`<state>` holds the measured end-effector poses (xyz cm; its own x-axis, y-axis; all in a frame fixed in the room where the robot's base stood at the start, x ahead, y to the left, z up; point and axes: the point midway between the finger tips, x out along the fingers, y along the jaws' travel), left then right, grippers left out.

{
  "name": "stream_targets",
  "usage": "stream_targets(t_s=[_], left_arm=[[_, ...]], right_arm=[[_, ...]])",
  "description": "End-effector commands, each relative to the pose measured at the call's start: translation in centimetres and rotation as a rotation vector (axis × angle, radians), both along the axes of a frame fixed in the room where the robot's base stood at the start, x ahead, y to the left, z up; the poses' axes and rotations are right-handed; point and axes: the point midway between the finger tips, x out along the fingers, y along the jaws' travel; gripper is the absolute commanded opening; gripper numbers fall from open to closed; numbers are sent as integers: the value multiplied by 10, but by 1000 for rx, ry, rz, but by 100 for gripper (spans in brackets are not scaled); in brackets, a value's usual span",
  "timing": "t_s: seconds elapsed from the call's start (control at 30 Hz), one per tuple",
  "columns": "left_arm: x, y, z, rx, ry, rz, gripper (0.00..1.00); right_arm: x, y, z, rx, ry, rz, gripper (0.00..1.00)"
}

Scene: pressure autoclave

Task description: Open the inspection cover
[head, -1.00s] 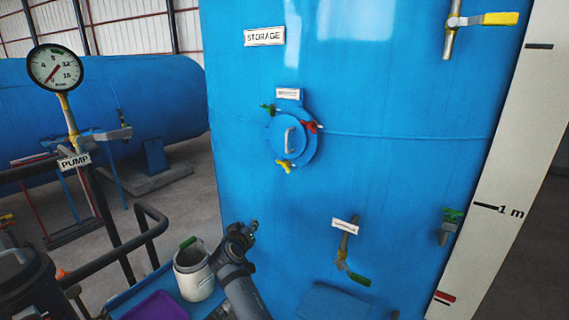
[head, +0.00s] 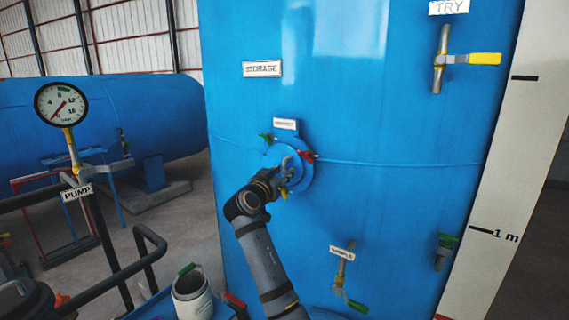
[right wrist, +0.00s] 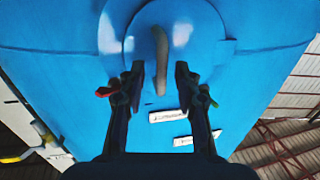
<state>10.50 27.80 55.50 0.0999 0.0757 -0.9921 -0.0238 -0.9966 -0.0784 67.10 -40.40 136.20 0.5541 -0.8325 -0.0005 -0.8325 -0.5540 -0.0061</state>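The inspection cover (head: 304,176) is a round blue plate on the blue tank, and it looks closed. Around its rim are a green clamp (head: 265,137), a red clamp (head: 307,156) and a yellow clamp (head: 285,192). My right gripper (head: 279,177) is in front of the cover and hides part of it. In the right wrist view the cover (right wrist: 196,40) fills the top middle. Its pale curved handle (right wrist: 159,55) appears between the two open fingers (right wrist: 157,78), with a gap on each side. My left gripper is not in view.
The tank (head: 400,120) carries a yellow-handled valve (head: 470,59) at upper right and a green-handled valve (head: 345,280) below the cover. A pressure gauge (head: 61,104), a black rail (head: 120,270) and a white pot (head: 192,294) are at left.

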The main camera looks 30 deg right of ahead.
Motion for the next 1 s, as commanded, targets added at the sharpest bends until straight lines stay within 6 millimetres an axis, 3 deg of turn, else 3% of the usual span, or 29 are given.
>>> stream_targets(t_s=[0.03, 0.2, 0.47, 0.7, 1.0], left_arm=[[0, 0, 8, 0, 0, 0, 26], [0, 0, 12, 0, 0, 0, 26], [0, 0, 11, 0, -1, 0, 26], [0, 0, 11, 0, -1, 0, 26], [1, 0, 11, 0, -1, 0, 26]], right_arm=[[4, -6, 4, -3, 3, -1, 33], [12, -17, 0, -1, 1, 1, 33], [13, -18, -1, 1, 1, 2, 33], [12, -17, -1, 0, 1, 2, 0], [12, -17, -1, 0, 1, 2, 0]])
